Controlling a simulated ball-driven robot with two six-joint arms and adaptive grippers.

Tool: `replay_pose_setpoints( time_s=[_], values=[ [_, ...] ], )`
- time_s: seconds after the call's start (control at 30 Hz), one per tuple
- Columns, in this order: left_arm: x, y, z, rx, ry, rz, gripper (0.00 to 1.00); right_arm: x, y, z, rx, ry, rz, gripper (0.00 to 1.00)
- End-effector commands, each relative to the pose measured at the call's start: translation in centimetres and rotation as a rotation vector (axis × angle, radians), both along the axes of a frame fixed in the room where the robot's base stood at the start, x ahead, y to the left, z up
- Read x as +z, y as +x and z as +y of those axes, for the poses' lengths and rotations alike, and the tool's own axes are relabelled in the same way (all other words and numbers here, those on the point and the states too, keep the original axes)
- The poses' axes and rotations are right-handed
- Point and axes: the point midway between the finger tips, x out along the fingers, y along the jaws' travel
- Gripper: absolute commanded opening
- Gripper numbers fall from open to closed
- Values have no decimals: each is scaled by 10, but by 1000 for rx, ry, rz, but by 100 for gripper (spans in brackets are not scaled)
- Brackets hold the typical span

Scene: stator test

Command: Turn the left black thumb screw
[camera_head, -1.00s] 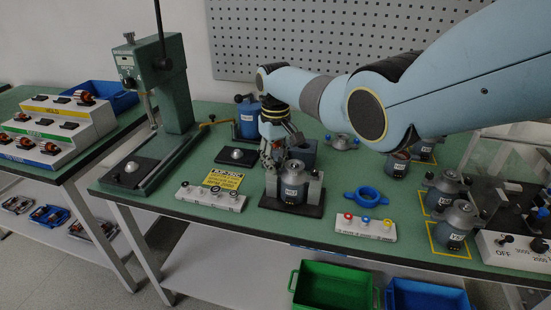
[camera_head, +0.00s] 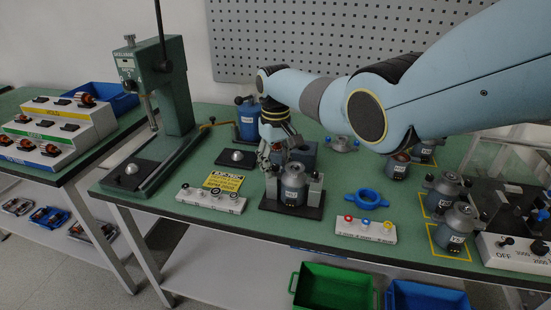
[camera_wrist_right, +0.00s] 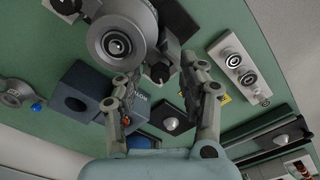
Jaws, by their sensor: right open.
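A grey cylindrical unit (camera_head: 293,186) stands upright in a fixture with a black base plate (camera_head: 285,207) and grey side blocks, near the front middle of the bench. The unit's round top (camera_wrist_right: 117,44) shows at the upper left of the right wrist view. The left black thumb screw (camera_wrist_right: 159,73) is beside it there, in the gap between my right fingertips. My right gripper (camera_wrist_right: 156,74) is open, with one finger on each side of the screw; contact is not clear. In the head view the gripper (camera_head: 277,156) hides the screw. My left gripper is not in view.
A dark block with a hole (camera_wrist_right: 90,92) stands close to one finger. A white connector strip (camera_head: 211,200) and a yellow label (camera_head: 223,181) lie to the left. A blue ring (camera_head: 366,198) and another strip (camera_head: 365,229) lie to the right. A green press (camera_head: 158,80) stands behind left.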

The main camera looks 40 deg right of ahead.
Motion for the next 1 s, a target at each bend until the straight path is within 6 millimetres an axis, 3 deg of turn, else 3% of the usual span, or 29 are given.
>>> replay_pose_setpoints(
  time_s=[0.17, 0.6, 0.8, 1.0],
  values=[
    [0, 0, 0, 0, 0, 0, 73, 15, 1, 0, 0, 0, -4, 42],
    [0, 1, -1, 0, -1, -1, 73, 104, 1, -1, 0, -1, -2, 42],
    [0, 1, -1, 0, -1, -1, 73, 119, 1, 0, 0, 0, -2, 42],
    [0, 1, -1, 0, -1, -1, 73, 120, 0, 0, 0, 0, -1, 42]
  ],
)
